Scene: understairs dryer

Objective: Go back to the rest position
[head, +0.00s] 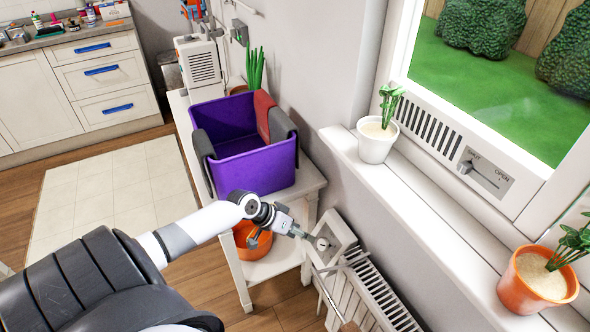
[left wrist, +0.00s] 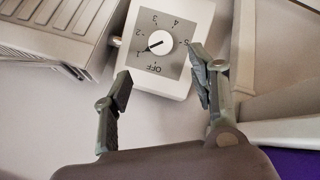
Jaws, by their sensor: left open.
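My left gripper (head: 303,234) is open, just left of a white control box with a dial (head: 330,241) low on the wall by the radiator. In the left wrist view, my left gripper (left wrist: 162,73) has its fingers spread, with nothing between them. The box (left wrist: 199,18) lies ahead of the fingertips, and its round white knob (left wrist: 160,43) shows between them. The knob's dark pointer is near the 1 mark. The right gripper is not in view.
A white radiator (head: 375,290) is beside the box. A white table (head: 311,178) carries a purple bin (head: 250,170); an orange pot (head: 252,238) is on its lower shelf. The windowsill (head: 440,212) above holds a white potted plant (head: 376,145) and an orange one (head: 537,280).

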